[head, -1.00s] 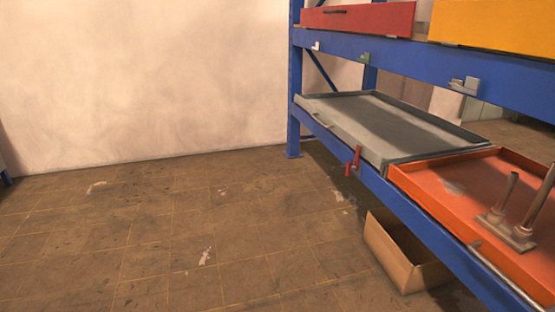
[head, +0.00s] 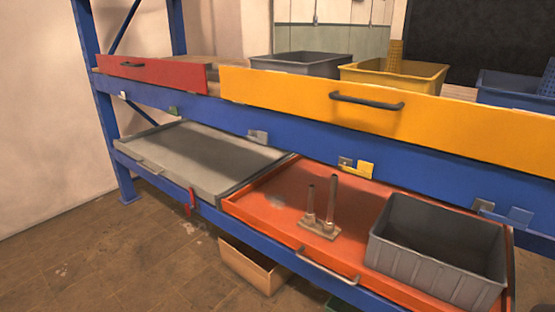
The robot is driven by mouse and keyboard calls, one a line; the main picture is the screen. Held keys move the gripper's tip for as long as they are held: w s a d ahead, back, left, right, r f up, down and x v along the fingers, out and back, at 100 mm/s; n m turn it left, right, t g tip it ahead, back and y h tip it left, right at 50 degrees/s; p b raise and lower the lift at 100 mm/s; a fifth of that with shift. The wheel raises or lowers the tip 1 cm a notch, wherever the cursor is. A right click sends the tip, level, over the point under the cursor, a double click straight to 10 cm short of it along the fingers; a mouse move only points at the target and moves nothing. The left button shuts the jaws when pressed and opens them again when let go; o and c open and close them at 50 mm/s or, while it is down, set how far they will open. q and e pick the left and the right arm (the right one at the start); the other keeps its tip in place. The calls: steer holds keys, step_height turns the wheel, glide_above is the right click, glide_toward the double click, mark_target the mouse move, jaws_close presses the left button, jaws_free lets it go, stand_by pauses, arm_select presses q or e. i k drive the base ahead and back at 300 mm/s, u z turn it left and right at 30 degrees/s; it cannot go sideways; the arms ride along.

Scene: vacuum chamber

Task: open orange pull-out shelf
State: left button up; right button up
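The orange pull-out shelf (head: 262,220) is on the lower level of the blue rack, to the right of a grey pull-out shelf (head: 190,158). Its front looks about level with the rack's front beam. A light metal bar handle (head: 328,267) runs along its front edge. A metal part with two upright posts (head: 320,224) and a grey bin (head: 436,250) stand on it. Neither of my grippers shows in the head view.
Above are a red drawer front (head: 150,73) and a yellow drawer front (head: 300,96) with a dark handle. A red latch (head: 190,203) hangs at the lower beam. A cardboard box (head: 252,266) sits on the floor below. Open floor (head: 70,260) lies at the left.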

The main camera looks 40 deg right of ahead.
mark_target(273, 204)
steer(key=k, duration=0.5)
steer(key=z, duration=0.65)
steer(key=i, duration=0.45)
steer(key=z, duration=0.9)
steer(key=k, duration=0.65)
steer(key=u, duration=0.75)
steer(key=i, duration=1.45)
steer(key=z, duration=0.65)
